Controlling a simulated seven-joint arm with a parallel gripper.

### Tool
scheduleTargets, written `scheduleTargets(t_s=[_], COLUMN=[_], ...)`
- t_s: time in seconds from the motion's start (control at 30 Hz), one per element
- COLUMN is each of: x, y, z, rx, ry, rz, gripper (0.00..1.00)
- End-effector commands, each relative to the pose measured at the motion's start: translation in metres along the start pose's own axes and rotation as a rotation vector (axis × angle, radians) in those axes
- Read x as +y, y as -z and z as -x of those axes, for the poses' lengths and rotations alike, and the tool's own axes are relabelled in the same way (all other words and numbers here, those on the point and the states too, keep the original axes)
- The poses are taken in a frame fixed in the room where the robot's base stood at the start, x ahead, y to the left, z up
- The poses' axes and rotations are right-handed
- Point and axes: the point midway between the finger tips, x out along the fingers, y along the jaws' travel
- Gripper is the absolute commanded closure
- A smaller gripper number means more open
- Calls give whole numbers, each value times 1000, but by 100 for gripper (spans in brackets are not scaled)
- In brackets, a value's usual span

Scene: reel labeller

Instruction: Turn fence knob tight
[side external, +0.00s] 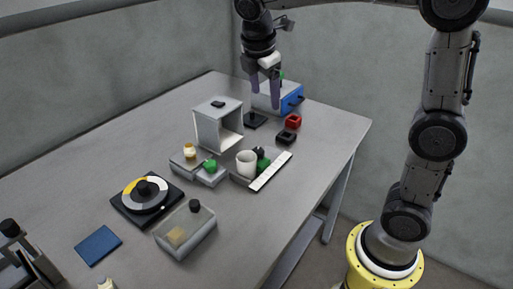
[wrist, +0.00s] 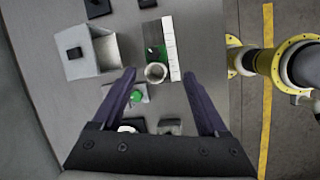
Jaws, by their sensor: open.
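My gripper (side external: 265,98) is open and empty, with its fingers pointing down, high above the table. In the wrist view its fingertips (wrist: 159,73) are spread wide over the work area. A green knob (side external: 210,165) sits on a low grey block; it also shows in the wrist view (wrist: 136,97). A second green part (side external: 263,165) and a small black knob (side external: 258,152) are beside a white cup (side external: 246,163) on a dark tray with a white ruled strip (side external: 270,171). No label shows which is the fence knob. No finger touches any of them.
A white open box (side external: 218,126) stands behind the block. A dial (side external: 147,198), clear bin (side external: 186,236) and blue pad (side external: 98,245) are nearer.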

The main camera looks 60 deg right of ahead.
Motion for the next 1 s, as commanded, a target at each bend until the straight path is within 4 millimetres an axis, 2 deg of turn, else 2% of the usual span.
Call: scheduleTargets(t_s=[0.03, 0.1, 0.27, 0.43, 0.67, 1.0], x=[13, 27, 43, 40, 36, 26], y=[10, 20, 41, 52, 50, 42], z=[-13, -29, -64, -84, -108, -173], rx=[-22, -49, -81, -95, -97, -96], ry=[27, 56, 112, 155, 161, 161], rz=[39, 76, 114, 137, 140, 138], gripper=[24, 24, 24, 24, 24, 24])
